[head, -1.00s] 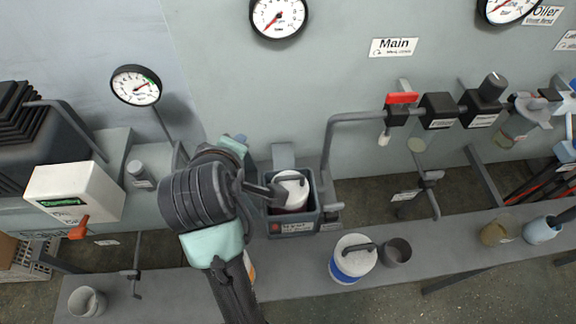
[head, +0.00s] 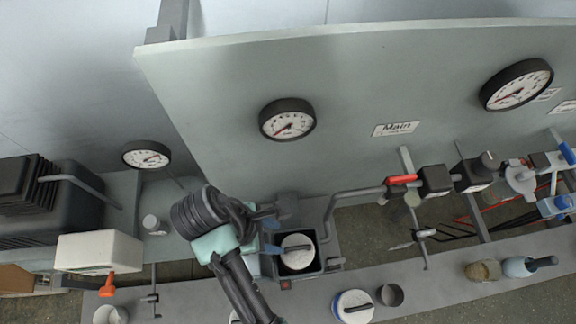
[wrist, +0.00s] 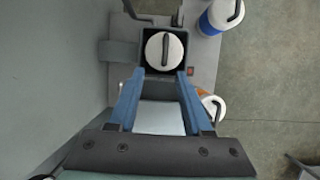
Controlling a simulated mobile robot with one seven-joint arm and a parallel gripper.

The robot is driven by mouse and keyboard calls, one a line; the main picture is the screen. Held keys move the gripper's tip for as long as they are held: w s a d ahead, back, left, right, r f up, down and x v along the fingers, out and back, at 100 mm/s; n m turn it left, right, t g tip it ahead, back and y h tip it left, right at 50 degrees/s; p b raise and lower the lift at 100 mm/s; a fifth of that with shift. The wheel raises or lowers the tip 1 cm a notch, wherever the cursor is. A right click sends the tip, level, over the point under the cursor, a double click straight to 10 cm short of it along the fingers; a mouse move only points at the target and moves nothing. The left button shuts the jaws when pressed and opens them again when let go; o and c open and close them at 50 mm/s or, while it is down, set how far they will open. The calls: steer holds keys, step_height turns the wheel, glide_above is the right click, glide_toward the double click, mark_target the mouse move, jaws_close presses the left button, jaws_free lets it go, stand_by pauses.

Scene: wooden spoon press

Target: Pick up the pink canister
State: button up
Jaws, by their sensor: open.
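The pink canister (head: 297,252) sits upright in a dark open-topped box (head: 318,272). From above I see mainly its white lid and dark handle; its body is hidden by the box walls. In the wrist view its round lid (wrist: 154,52) lies just beyond my fingertips, with the dark handle running lengthwise. My gripper (head: 274,231) is to the left of the canister in the head view. In the wrist view my gripper (wrist: 160,75) is open, its two blue fingers apart and pointing at the box, with nothing between their tips.
An orange-marked canister (wrist: 208,102) stands near my right finger in the wrist view. A pipe with a red-handled valve (head: 401,179) and a gauge panel (head: 230,100) rise behind.

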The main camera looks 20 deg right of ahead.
glide_above(298, 247)
steer(key=a, duration=0.2)
steer(key=f, duration=0.6)
steer(key=shift+w+a+f, duration=0.1)
steer(key=shift+w+f, duration=0.05)
steer(key=shift+w, duration=0.15)
steer(key=shift+p+x, duration=0.4)
steer(key=shift+x, duration=2.55)
steer(key=shift+c, duration=0.2)
jaws_close()
